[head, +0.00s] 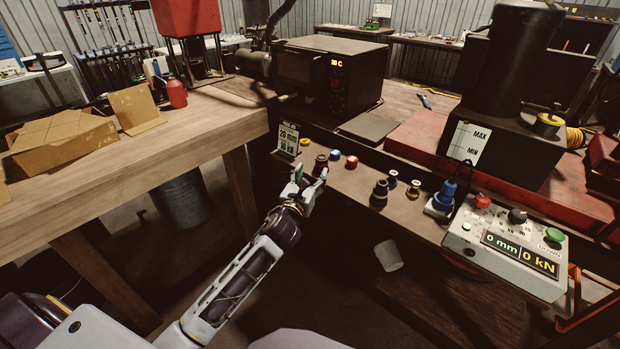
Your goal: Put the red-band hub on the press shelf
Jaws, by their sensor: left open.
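My left gripper (311,180) is open, at the front edge of the narrow shelf (352,183) under the dark machine. A small dark brownish hub (321,161) stands just beyond its fingertips; I cannot tell whether they touch it. A small piece with a red top (351,162) stands to the right of that hub, and a blue-topped piece (335,156) stands between them, slightly farther back. I cannot make out for sure which piece is the red-band hub. My right gripper is not in view.
Farther right on the shelf stand a dark stacked fitting (380,193), a yellow-and-dark piece (414,189) and a blue fitting (441,199). A control box (505,250) reads 0 mm and 0 kN.

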